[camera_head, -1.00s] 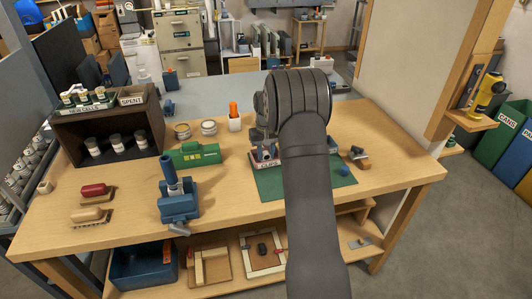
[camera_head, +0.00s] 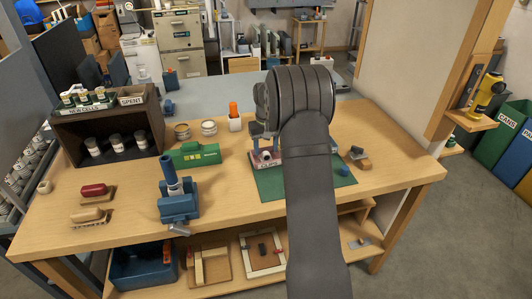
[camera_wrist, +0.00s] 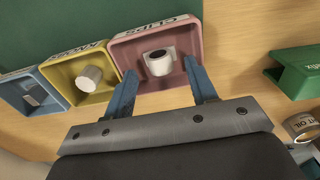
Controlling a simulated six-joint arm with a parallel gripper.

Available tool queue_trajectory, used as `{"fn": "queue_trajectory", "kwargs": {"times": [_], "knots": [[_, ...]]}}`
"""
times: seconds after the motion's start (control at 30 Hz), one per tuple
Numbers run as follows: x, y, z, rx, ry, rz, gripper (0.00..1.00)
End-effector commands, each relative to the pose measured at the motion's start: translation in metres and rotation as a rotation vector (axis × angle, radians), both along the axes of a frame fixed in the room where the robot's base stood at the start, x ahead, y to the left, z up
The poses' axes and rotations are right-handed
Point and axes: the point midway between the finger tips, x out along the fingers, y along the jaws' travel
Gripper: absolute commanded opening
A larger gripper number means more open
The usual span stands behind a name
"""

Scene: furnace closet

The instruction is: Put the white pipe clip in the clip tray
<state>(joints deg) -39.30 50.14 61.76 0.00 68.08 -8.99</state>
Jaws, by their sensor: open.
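The white pipe clip (camera_wrist: 160,63), a short ring with a dark hole on a small base, lies inside the pink tray (camera_wrist: 124,54) labelled CLIPS in the wrist view. In the head view the pink tray (camera_head: 256,165) stands on the green mat, partly hidden by my arm. My gripper (camera_wrist: 160,70) is open. Its two blue fingers are apart, on either side of the clip in the wrist view, and look to be above the tray. Nothing is held between them.
Beside the pink tray, a yellow tray (camera_wrist: 68,92) holds a white knob-like piece and a blue tray (camera_wrist: 16,106) holds a grey piece. A green box (camera_head: 194,154) and open tins (camera_head: 209,127) stand left of the mat. A blue vise-like tool (camera_head: 178,200) stands nearer the front.

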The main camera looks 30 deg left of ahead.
Motion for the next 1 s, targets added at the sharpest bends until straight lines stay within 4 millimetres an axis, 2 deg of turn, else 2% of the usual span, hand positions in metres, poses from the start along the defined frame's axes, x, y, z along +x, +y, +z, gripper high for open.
{"fn": "queue_trajectory", "kwargs": {"times": [0.03,0.2,0.4,0.6,1.0], "knots": [[0.001,0.001,0.013,0.003,-0.004,0.000,0.52],[0.000,0.000,0.051,0.002,-0.003,0.000,0.52],[0.000,0.000,0.082,0.001,-0.001,0.000,0.52],[0.000,0.000,0.093,0.000,0.000,0.000,0.52],[0.000,0.000,0.088,-0.001,0.001,0.000,0.52]]}}
